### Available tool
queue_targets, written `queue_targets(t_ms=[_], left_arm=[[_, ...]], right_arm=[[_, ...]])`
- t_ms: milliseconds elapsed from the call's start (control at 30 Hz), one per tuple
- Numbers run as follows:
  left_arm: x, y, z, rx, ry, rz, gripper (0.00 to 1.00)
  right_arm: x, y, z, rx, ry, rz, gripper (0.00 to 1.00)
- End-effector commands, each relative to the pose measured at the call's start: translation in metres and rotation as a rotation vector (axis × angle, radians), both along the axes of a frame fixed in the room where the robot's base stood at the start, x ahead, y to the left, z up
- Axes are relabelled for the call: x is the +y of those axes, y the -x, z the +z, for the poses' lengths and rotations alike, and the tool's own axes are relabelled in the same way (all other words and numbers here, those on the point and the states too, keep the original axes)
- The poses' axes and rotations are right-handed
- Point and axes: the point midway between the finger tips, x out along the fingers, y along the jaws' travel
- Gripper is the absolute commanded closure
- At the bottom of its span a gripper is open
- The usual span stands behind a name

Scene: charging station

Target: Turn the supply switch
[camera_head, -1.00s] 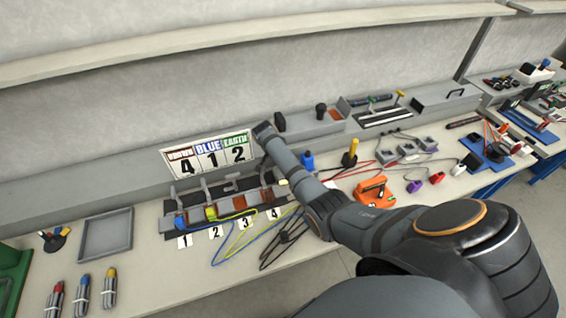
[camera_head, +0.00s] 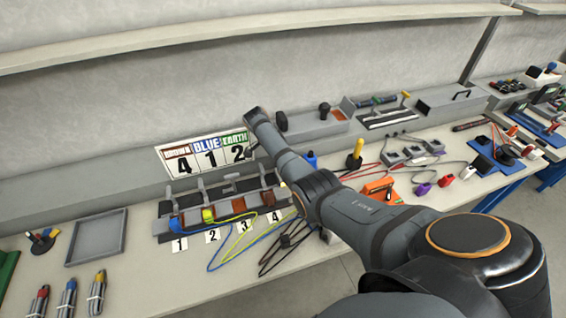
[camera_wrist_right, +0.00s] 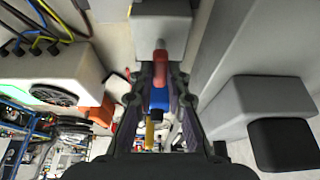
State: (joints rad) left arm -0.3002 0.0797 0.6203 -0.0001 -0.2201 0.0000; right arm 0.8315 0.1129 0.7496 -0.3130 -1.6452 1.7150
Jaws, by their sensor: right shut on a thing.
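In the right wrist view, a red lever (camera_wrist_right: 160,62) sticks out from a pale grey box (camera_wrist_right: 161,25); I take it for the supply switch. My right gripper (camera_wrist_right: 160,78) has its dark fingers on either side of this lever and is shut on it. In the head view my right arm reaches from the lower right to the back ledge, left of a dark round knob (camera_head: 281,121). My left gripper is in neither view.
A card (camera_head: 206,157) reads 4, 1, 2. Below it, a terminal block (camera_head: 222,203) with coloured cables lies over numbers 1 to 4. A grey tray (camera_head: 97,238) is at the left. In the wrist view, another grey box with a black end (camera_wrist_right: 284,143) stands close right of the gripper.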

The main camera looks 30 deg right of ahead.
Motion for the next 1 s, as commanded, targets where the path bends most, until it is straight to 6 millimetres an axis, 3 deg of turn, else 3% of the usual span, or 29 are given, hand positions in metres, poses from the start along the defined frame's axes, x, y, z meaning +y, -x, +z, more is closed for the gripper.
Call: queue_targets(t_ms=[400,433,600,867,1000], left_arm=[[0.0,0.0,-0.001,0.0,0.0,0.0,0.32],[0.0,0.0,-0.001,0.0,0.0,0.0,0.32],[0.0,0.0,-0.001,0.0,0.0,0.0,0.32],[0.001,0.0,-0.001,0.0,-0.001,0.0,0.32],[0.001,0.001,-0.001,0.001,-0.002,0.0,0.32]], right_arm=[[0.0,0.0,0.001,-0.002,0.001,-0.009,1.0],[0.0,0.0,0.001,-0.002,0.001,-0.009,0.82],[0.0,0.0,0.0,-0.001,0.0,-0.008,0.62],[0.0,0.0,0.001,-0.001,-0.001,-0.007,0.62],[0.005,-0.003,0.013,-0.004,0.0,-0.006,0.62]])
